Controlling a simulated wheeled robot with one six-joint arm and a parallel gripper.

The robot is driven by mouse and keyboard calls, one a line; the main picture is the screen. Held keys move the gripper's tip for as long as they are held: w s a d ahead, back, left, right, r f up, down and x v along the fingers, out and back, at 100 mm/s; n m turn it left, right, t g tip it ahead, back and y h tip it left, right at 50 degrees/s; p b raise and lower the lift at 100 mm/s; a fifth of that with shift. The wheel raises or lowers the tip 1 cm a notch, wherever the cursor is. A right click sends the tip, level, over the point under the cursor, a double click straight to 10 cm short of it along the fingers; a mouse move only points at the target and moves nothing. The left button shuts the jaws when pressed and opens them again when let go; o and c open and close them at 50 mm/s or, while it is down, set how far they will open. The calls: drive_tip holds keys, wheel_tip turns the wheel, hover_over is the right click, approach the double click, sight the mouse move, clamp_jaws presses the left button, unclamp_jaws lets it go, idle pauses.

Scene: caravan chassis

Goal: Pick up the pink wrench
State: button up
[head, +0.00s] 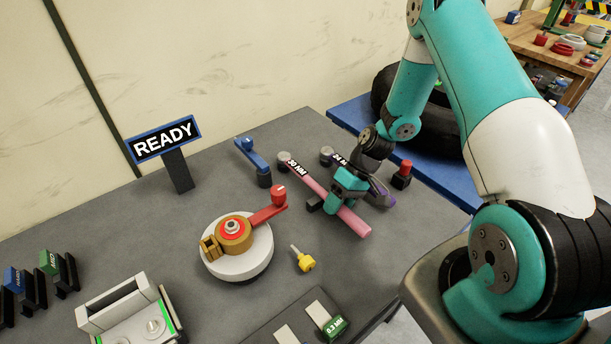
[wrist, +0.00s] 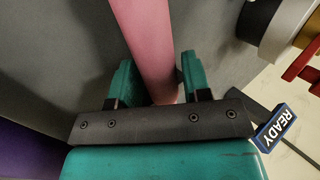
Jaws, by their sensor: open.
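The pink wrench (head: 348,220) lies on the grey table, its handle pointing to the lower right and its labelled end at the upper left in the head view. In the wrist view its pink handle (wrist: 150,45) runs between the two teal fingers. My gripper (head: 343,197) is at the wrench's handle, with a finger on each side of it. In the wrist view the fingers (wrist: 158,85) stand apart, with a gap at the left one; contact at the right one is unclear. Part of the wrench is hidden by the gripper in the head view.
A purple wrench (head: 379,192) lies just right of my gripper. A blue tool (head: 252,155), a white round fixture with a red lever (head: 238,262) and a yellow tool (head: 304,261) are to the left. A red-topped block (head: 402,175) stands at the right. A READY sign (head: 165,139) stands behind.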

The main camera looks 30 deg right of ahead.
drive_tip(key=shift+a+f, duration=0.2)
drive_tip(key=shift+f, duration=0.05)
clamp_jaws()
drive_tip(key=shift+r, duration=0.15)
